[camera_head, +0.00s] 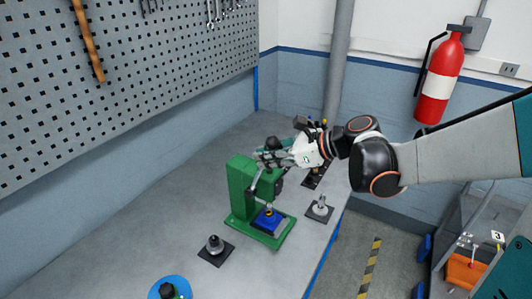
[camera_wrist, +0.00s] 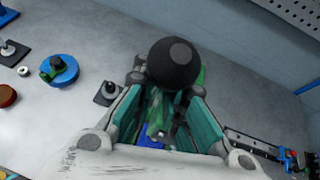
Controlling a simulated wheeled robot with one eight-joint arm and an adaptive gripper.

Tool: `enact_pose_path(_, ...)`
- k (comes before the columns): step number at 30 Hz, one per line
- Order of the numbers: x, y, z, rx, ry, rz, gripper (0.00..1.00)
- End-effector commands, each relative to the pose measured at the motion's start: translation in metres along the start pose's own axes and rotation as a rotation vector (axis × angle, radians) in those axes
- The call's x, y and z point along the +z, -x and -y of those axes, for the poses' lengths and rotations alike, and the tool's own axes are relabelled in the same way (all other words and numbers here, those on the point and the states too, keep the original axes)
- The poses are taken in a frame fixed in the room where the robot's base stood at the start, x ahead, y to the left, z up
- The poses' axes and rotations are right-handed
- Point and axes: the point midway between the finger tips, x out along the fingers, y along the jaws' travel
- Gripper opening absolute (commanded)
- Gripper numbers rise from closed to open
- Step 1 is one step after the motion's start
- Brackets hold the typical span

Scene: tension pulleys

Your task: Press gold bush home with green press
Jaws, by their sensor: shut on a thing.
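The green press (camera_head: 240,180) stands on the bench. Its lever ends in a round black knob (camera_head: 272,142), which is large in the wrist view (camera_wrist: 174,64). My gripper (camera_head: 264,157) is at the top of the press, shut on the lever near the knob; its teal fingers flank the lever in the wrist view (camera_wrist: 166,95). A blue block (camera_head: 264,224) sits on the press base. A small gold piece, apparently the gold bush (camera_head: 269,211), shows above the block under the ram. Its seating depth is too small to tell.
A dark plate with a grey part (camera_head: 215,246) lies left of the press, and another (camera_head: 320,210) right of it.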

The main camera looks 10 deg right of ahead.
Motion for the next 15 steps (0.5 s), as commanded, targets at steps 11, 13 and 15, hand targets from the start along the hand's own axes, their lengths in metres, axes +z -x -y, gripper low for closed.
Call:
enact_pose_path(11, 0.0039, 0.0000, 0.0015, -0.001, -0.001, 0.009, 0.32)
enact_pose_path(13, 0.0036, 0.0009, 0.0015, -0.001, -0.001, 0.008, 0.32)
enact_pose_path(15, 0.0033, 0.0049, 0.0019, -0.002, -0.002, 0.008, 0.32)
